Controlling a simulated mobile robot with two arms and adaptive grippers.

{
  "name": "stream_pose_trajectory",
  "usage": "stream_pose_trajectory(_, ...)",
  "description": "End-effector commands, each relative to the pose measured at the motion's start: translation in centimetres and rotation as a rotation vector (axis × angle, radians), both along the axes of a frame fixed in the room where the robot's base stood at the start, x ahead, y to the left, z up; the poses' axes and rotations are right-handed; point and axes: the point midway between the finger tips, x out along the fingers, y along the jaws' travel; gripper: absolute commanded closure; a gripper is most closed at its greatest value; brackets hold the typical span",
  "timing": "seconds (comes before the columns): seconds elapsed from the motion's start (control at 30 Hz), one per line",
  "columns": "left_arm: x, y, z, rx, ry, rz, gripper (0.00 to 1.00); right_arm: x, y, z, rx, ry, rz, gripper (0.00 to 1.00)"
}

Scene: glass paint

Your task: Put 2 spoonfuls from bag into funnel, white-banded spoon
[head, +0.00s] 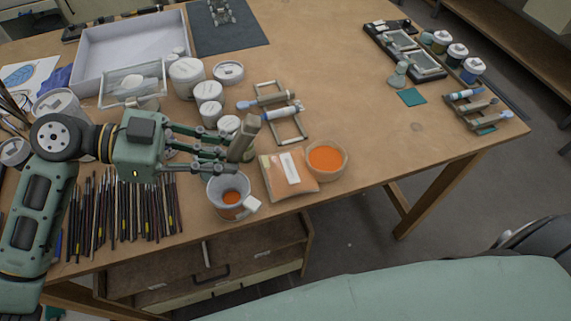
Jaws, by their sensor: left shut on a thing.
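My left gripper (232,153) reaches in from the left and is shut on a thick khaki-brown handle (246,132), which looks like a spoon's. It stands steeply tilted; its lower end is hidden by the fingers, and I cannot make out a white band or any load. Just below the gripper is the funnel (217,188), a wide grey-white vessel with orange powder inside. The bag (272,178), clear with orange powder and a white label, lies right of it. My right gripper is not in view.
A bowl of orange powder (344,166) touches or nearly touches the bag's right side. A rack (296,135) with spoon-like tools stands behind it. White jars (187,76) crowd the back, and brushes (120,205) lie at the left. The table's right middle is clear.

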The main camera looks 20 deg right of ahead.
Motion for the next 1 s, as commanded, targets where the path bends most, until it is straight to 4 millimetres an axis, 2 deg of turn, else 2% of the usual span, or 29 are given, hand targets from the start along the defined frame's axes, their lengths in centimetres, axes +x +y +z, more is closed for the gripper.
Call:
stream_pose_trajectory(0.27,0.0,0.0,0.4,-0.001,-0.001,0.0,1.0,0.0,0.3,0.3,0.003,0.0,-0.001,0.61)
stream_pose_trajectory(1.0,0.0,0.0,9.4,0.0,-0.002,-0.001,1.0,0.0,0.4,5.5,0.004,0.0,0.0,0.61)
